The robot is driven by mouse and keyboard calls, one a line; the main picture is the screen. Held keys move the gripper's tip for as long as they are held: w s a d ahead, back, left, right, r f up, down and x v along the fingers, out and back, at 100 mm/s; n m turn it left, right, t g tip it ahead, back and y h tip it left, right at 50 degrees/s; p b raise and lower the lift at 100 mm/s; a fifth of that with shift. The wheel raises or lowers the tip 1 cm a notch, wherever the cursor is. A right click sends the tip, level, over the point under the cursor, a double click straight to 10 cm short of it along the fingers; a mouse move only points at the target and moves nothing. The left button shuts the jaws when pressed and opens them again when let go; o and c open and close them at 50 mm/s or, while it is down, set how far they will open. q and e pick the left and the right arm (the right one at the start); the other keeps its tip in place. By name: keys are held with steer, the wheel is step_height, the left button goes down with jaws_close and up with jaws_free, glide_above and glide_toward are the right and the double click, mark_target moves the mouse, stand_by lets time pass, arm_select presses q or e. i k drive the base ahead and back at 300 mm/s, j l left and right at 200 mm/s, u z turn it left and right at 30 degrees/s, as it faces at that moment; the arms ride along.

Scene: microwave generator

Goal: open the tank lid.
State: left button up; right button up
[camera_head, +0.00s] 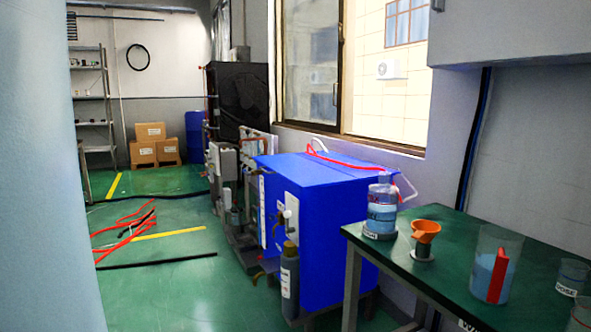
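A large blue box-shaped tank (335,215) stands on the floor below the window, in the middle of the head view. Its flat blue top (300,168) looks closed, but I cannot make out a separate lid seam. A red hose (345,162) lies across the top along the back edge. A thin white handle or tube (408,187) sticks out at the tank's right end, partly behind a bottle. Neither of my grippers is in view.
Loose red hoses (130,226) and a black cable (155,262) lie on the floor at left.

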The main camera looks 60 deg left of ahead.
mark_target(305, 174)
steer(key=u, duration=2.1)
steer(key=i+j, duration=0.15)
steer(key=i, duration=0.1)
